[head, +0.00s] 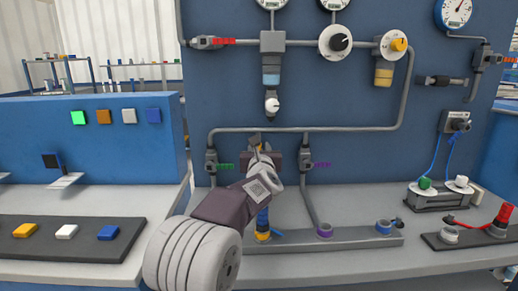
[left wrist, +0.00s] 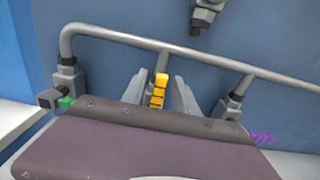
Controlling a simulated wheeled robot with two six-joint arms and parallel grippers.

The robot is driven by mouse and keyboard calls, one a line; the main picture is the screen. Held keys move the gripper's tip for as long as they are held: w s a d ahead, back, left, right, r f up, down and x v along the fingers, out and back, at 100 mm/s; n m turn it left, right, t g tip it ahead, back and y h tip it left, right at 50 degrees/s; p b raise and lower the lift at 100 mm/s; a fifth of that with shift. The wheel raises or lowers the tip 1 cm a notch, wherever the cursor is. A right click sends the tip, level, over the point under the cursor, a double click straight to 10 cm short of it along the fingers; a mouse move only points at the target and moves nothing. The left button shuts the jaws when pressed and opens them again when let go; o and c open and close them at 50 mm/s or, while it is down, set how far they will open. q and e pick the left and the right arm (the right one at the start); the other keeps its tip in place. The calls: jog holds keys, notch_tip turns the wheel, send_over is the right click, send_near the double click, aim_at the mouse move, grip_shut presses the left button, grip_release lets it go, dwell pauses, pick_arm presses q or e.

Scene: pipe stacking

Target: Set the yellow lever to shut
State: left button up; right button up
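The yellow lever (left wrist: 158,92) shows in the left wrist view as a short ribbed yellow bar, pointing roughly up the picture, between my left gripper's fingers (left wrist: 160,95). The fingers stand apart on either side of it; I cannot tell whether either touches it. In the head view my left gripper (head: 260,147) is in front of the middle pipe branch and hides the yellow lever and its valve. The lower part of that branch shows blue above a yellow fitting (head: 263,236). My right gripper is not in view.
The green lever (head: 225,167) is close on the left and the purple lever (head: 322,165) close on the right. A grey pipe (head: 300,129) runs just above the gripper. A bench (head: 300,262) lies below, with a fitting rail (head: 350,237).

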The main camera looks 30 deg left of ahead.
pick_arm(q)
jog(key=shift+w, duration=0.1)
grip_shut()
dwell(1.4)
